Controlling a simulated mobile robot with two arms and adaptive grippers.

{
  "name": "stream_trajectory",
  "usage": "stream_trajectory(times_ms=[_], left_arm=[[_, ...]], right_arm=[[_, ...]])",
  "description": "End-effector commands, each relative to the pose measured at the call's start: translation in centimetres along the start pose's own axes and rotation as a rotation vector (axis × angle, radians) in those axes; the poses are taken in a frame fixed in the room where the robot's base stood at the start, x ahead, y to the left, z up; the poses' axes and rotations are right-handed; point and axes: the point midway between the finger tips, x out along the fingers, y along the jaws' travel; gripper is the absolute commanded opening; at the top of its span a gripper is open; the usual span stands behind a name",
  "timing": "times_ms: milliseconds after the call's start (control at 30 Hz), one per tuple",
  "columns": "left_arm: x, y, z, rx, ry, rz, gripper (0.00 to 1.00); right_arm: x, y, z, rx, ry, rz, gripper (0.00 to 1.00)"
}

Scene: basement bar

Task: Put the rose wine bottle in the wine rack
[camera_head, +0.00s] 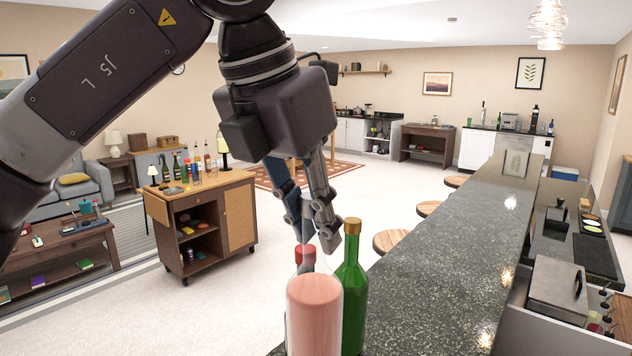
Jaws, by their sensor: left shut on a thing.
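The rose wine bottle (314,315) is at the bottom centre, clear glass with pink wine, upright; its base is below the picture. I cannot tell whether the rose bottle touches the counter. No wine rack can be made out. My right gripper is not in view.
The dark stone bar counter (440,260) runs away to the right, largely clear. Stools (395,240) line its left side. A wooden cart (205,220) with several bottles stands at left. A metal box (558,287) and sink are at right.

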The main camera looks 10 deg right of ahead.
Motion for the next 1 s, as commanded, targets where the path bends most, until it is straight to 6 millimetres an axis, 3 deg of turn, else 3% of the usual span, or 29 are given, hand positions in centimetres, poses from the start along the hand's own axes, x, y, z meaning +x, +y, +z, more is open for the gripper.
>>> stream_trajectory(times_ms=[333, 800, 1000], left_arm=[[5.7, 0.0, -2.3, 0.000, -0.005, -0.001, 0.00], [9.7, 0.0, -4.0, 0.000, -0.006, 0.000, 0.00], [10.3, 0.0, -4.2, 0.001, -0.007, 0.000, 0.00]], right_arm=[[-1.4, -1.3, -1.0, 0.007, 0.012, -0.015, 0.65], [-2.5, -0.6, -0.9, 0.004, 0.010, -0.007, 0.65], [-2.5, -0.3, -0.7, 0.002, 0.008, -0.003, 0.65]])
